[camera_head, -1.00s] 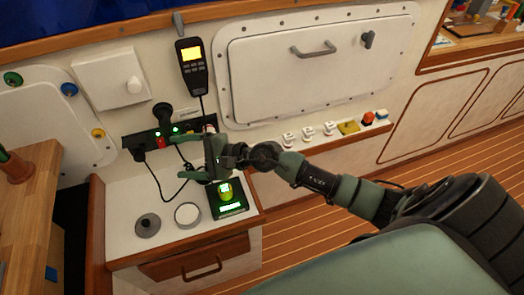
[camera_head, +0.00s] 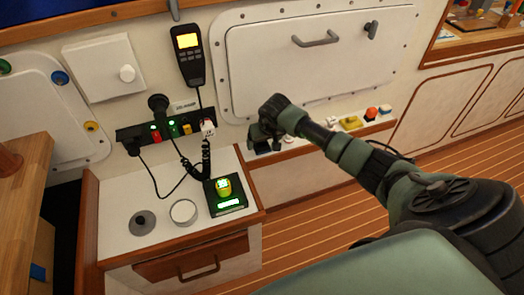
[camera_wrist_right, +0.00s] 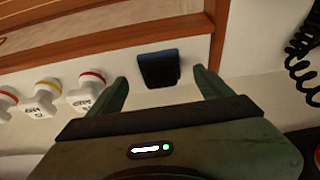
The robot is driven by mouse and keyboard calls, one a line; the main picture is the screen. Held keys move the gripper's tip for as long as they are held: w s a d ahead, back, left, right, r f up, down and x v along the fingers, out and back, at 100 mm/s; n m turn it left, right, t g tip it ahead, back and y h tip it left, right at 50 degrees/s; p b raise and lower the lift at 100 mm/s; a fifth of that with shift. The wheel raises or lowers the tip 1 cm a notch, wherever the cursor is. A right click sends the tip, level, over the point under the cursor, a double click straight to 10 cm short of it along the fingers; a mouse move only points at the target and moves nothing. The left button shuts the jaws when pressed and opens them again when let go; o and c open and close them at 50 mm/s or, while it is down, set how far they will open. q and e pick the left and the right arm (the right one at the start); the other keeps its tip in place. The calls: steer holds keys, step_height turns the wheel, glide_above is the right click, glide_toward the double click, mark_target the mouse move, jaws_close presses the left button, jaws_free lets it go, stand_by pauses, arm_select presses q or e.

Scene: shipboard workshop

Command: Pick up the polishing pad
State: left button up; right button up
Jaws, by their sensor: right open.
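A small dark block with a blue edge, which looks like the polishing pad (camera_wrist_right: 158,68), lies on the white ledge in the right wrist view. My right gripper (camera_wrist_right: 160,78) is open, with one green finger on each side of the block and a gap to both. Nothing is held. In the head view my right gripper (camera_head: 264,133) is at the left end of the ledge and largely covers that spot, so the pad cannot be made out clearly there. My left gripper is not in view.
White bottles (camera_wrist_right: 80,97) with coloured rings stand left of the pad in the wrist view. A yellow item (camera_head: 350,122) and a red item (camera_head: 371,113) are farther along the ledge. A coiled black cord (camera_wrist_right: 303,65) hangs nearby. A wooden edge (camera_wrist_right: 110,47) borders the ledge.

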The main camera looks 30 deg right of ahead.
steer(key=b+x, duration=0.1)
steer(key=x, duration=0.1)
steer(key=shift+w+f, duration=0.2)
steer(key=shift+f, duration=0.15)
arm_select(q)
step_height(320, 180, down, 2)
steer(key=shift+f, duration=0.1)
arm_select(e)
steer(key=shift+r, duration=0.1)
steer(key=c, duration=1.5)
arm_select(q)
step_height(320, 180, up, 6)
steer(key=p, duration=0.5)
steer(key=shift+p, duration=0.4)
arm_select(e)
step_height(320, 180, up, 10)
